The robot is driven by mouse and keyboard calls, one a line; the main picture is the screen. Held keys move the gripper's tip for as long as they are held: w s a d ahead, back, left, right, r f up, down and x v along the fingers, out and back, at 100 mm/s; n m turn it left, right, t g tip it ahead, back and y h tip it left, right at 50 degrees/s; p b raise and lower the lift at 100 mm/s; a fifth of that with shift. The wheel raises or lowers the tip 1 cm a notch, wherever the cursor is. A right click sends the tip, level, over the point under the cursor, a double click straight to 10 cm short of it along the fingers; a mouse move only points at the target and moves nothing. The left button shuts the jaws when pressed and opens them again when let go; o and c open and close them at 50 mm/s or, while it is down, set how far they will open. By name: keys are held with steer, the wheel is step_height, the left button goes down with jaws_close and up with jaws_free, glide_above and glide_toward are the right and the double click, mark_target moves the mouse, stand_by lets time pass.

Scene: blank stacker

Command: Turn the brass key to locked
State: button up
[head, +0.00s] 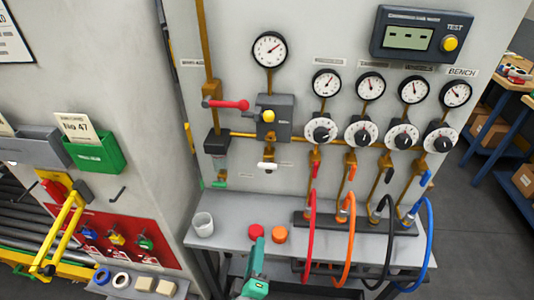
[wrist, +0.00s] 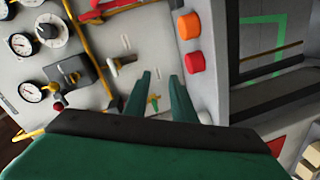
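I cannot make out a brass key for certain in either view. A dark box with a yellow knob (head: 268,116) is on the grey wall panel. Beside it is a red-handled lever (head: 228,104). Below the box is a small white handle (head: 267,166), which also shows in the wrist view (wrist: 124,62). My gripper (head: 259,244) is in front of the panel's shelf, near a red cap (head: 256,231). In the wrist view my gripper (wrist: 163,78) has its two green fingers apart with nothing between them; a small green valve handle (wrist: 154,103) shows beyond.
An orange cap (head: 280,235) and a white cup (head: 203,225) stand on the shelf (head: 228,232). Red, orange, black and blue hoses hang at the right. Gauges with dials (head: 321,132) line the panel. At left are a red padlock board (head: 160,258) and yellow bars (head: 62,228).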

steer(key=w+a+r+n+h, duration=0.1)
steer(key=w+a+r+h, duration=0.15)
steer(key=w+r, duration=0.75)
steer(key=h, duration=0.5)
glide_toward(271, 137)
steer(key=x, duration=0.7)
steer(key=shift+w+m, duration=0.4)
steer(key=shift+d+f+y, duration=0.1)
steer(key=shift+d+y, duration=0.05)
steer(key=shift+y, duration=0.1)
steer(key=shift+c, duration=0.5)
jaws_close()
